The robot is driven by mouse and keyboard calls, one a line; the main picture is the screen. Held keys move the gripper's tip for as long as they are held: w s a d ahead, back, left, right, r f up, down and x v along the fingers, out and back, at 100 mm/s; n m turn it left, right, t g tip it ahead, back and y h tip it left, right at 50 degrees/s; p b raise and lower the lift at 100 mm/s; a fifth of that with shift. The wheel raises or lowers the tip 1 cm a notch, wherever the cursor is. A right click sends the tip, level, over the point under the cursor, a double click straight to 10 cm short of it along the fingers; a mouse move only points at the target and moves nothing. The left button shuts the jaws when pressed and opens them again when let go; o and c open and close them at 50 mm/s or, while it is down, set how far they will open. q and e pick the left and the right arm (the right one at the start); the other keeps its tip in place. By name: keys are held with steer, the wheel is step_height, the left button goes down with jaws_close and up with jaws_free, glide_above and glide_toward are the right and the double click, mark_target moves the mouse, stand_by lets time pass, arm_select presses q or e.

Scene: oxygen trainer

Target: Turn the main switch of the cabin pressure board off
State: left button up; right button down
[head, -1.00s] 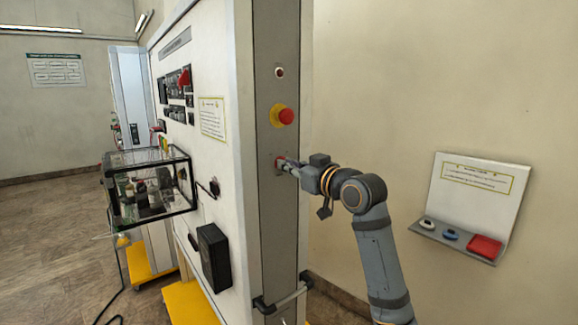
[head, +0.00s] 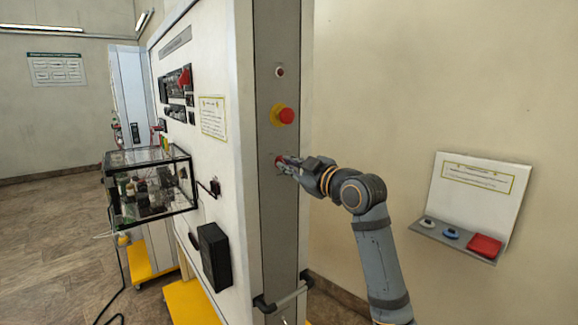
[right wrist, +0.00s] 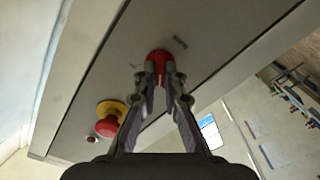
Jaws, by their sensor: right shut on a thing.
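The cabin pressure board (head: 215,150) stands at the left of centre, with a grey side panel (head: 277,220) facing me. A red main switch (right wrist: 158,63) sits on this panel, below a red mushroom button on a yellow base (head: 284,116). My right gripper (head: 281,162) is at the switch and mostly covers it in the head view. In the right wrist view, its fingers (right wrist: 160,80) are shut on the red switch, one on each side. The switch's exact angle is hard to tell. My left gripper is not in view.
A small round indicator (head: 280,72) sits above the mushroom button. A handle bar (head: 285,297) juts from the panel's lower end. A wall shelf (head: 455,240) with several small items is at the right. A clear box (head: 150,185) projects from the board's front.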

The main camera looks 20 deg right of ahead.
steer(key=shift+n, duration=0.5)
steer(key=c, duration=1.4)
jaws_free()
steer(key=shift+s, duration=0.1)
steer(key=shift+c, duration=0.2)
steer(key=v, duration=1.2)
